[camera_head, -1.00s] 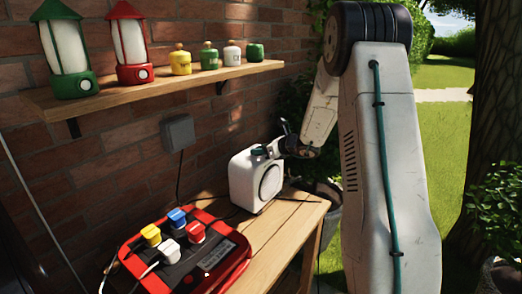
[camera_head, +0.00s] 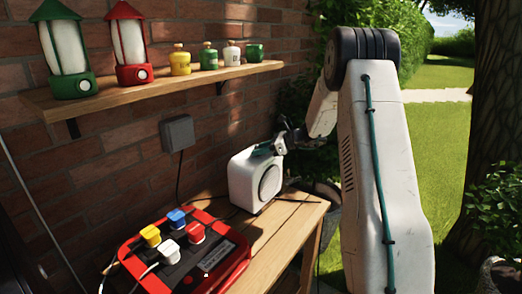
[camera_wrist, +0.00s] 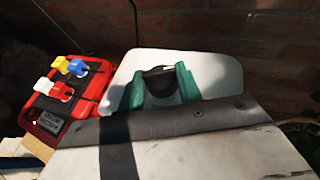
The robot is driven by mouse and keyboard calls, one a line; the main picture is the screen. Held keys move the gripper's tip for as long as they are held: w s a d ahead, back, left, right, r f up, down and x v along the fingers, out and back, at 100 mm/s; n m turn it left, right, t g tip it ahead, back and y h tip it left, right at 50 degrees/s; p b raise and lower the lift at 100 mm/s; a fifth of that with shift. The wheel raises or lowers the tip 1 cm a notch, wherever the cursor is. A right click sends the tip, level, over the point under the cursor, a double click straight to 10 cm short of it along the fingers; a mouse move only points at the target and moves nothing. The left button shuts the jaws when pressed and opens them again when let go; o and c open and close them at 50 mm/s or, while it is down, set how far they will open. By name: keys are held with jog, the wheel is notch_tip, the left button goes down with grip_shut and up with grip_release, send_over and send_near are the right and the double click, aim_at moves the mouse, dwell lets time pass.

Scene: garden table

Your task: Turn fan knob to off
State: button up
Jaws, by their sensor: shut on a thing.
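The fan (camera_head: 256,182) is a small white box with a round front, standing on the wooden table by the brick wall. My gripper (camera_head: 266,149) is at the top of the fan, reaching in from the right. In the wrist view, the two green fingers (camera_wrist: 160,88) sit over the white top of the fan (camera_wrist: 196,66), with a dark knob (camera_wrist: 157,73) between their tips. The gripper is shut on the knob. The fingers hide part of the knob, and its pointer mark cannot be made out.
A red power strip box (camera_head: 213,270) with several coloured plugs stands on the table (camera_head: 283,228), left of the fan. A shelf (camera_head: 160,89) with lanterns and small jars runs above. A grey wall socket (camera_head: 178,133) has a cable hanging down.

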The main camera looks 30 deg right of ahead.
jog(key=n+g+y, duration=0.1)
jog(key=n+g, duration=0.1)
jog(key=n+g+y, duration=0.2)
jog(key=n+g, duration=0.1)
jog(key=shift+w+d+f+n+g+y, duration=0.1)
jog(key=shift+w+d+n+g+y, duration=0.05)
jog(key=shift+w+n+g+y, duration=0.2)
jog(key=n+g, duration=0.1)
jog(key=g, duration=0.1)
jog(key=n+g, duration=0.4)
jog(key=shift+w, duration=0.3)
jog(key=shift+n+g, duration=0.25)
jog(key=o, duration=1)
jog(key=shift+w, duration=0.1)
